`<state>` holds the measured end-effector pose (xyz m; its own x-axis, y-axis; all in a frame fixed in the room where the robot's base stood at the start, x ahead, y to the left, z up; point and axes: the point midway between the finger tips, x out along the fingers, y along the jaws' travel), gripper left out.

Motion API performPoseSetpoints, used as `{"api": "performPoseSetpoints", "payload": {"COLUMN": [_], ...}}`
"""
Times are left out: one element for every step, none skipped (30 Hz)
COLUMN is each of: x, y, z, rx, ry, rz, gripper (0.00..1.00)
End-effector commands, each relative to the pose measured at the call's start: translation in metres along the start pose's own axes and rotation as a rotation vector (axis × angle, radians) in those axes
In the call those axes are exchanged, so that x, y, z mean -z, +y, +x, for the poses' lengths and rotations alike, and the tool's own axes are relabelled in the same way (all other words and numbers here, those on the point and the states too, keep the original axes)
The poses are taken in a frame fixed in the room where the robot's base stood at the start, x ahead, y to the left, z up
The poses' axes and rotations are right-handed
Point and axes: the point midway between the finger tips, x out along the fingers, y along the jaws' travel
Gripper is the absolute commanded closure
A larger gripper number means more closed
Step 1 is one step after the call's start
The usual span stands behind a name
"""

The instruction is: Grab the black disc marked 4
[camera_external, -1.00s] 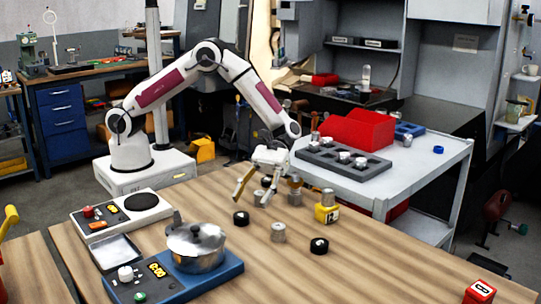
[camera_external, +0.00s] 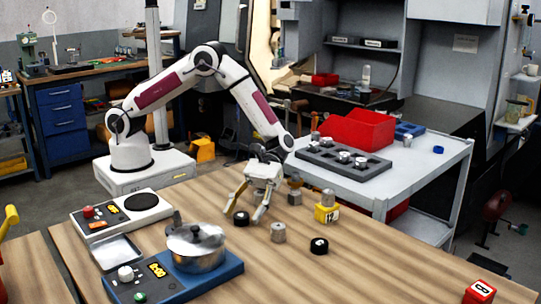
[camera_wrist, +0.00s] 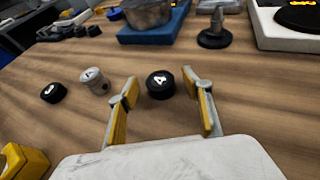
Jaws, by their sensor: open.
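The black disc marked 4 (camera_wrist: 160,86) lies flat on the wooden table, with its white number facing up in the wrist view. It also shows in the external view (camera_external: 241,219), where its number cannot be read. My gripper (camera_wrist: 159,77) is open and empty. Its two yellow-padded fingers stand to the left and right of the disc in the wrist view, with space on both sides. In the external view my gripper (camera_external: 244,214) points down, its fingertips close to the disc.
A grey metal cylinder (camera_wrist: 93,80) and another black disc (camera_wrist: 53,92) lie left of the disc. A pot (camera_external: 195,246) sits on a blue unit. Bare wood surrounds the disc.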

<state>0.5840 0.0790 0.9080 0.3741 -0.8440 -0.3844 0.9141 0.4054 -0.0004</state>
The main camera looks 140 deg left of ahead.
Motion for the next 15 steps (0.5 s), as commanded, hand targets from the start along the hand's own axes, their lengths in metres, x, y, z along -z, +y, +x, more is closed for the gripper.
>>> {"api": "performPoseSetpoints", "payload": {"x": [-0.0001, -0.0001, -0.0001, -0.0001, -0.0001, -0.0001, -0.0001, -0.0001, -0.0001, -0.0001, -0.0001, -0.0001, -0.0002, -0.0006, -0.0006], "y": [0.0, 0.0, 0.0, 0.0, 0.0, 0.0, 0.0, 0.0, 0.0, 0.0, 0.0, 0.0, -0.0001, 0.0001, 0.0001], "z": [-0.0001, -0.0001, -0.0001, -0.0001, -0.0001, -0.0001, -0.0002, -0.0002, -0.0002, -0.0002, -0.0002, -0.0002, -0.0002, -0.0003, -0.0003], "rx": [0.0, 0.0, 0.0, 0.0, 0.0, 0.0, 0.0, 0.0, 0.0, 0.0, 0.0, 0.0, 0.0, 0.0, 0.0], "ry": [0.0, 0.0, 0.0, 0.0, 0.0, 0.0, 0.0, 0.0, 0.0, 0.0, 0.0, 0.0, 0.0, -0.001, -0.001], "rz": [0.0, 0.0, 0.0, 0.0, 0.0, 0.0, 0.0, 0.0, 0.0, 0.0, 0.0, 0.0, 0.0, 0.001, 0.001], "gripper": [0.5, 0.5, 0.5, 0.5, 0.5, 0.53, 0.61, 0.69, 0.79, 0.87, 0.95, 0.98, 0.98, 0.98, 0.98]}}
